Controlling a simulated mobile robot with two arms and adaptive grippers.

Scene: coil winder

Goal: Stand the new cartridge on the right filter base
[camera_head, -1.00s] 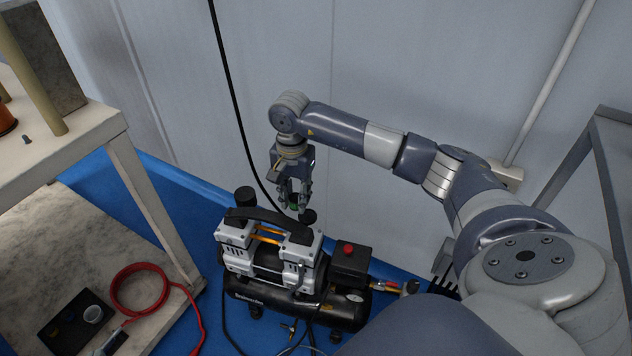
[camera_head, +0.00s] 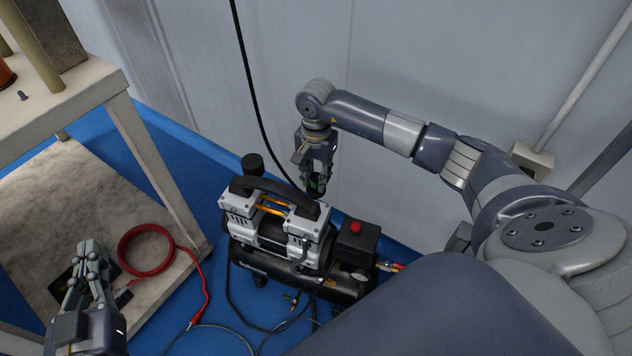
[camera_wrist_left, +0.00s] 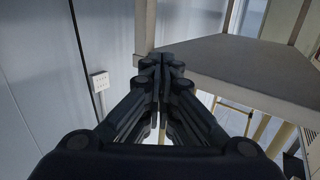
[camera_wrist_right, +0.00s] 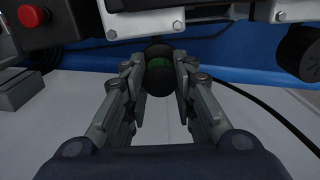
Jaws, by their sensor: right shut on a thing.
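My right gripper (camera_head: 316,178) is shut on the new cartridge (camera_head: 317,186), a dark round piece with a green band. In the right wrist view the cartridge (camera_wrist_right: 158,66) sits between the fingertips. It is at the back right of the compressor (camera_head: 275,235), close to its right cylinder head. The right filter base is not clearly visible; the gripper and cartridge cover that area. I cannot tell whether the cartridge touches it. A black filter (camera_head: 253,166) stands on the left side, also in the right wrist view (camera_wrist_right: 302,52). My left gripper (camera_head: 92,250) is shut and empty.
The compressor has a black carry handle (camera_head: 275,190) and a red button (camera_head: 355,227). A red hose coil (camera_head: 146,250) lies on the low shelf at left. A black cable (camera_head: 247,85) hangs by the wall. A table (camera_head: 75,95) stands at left.

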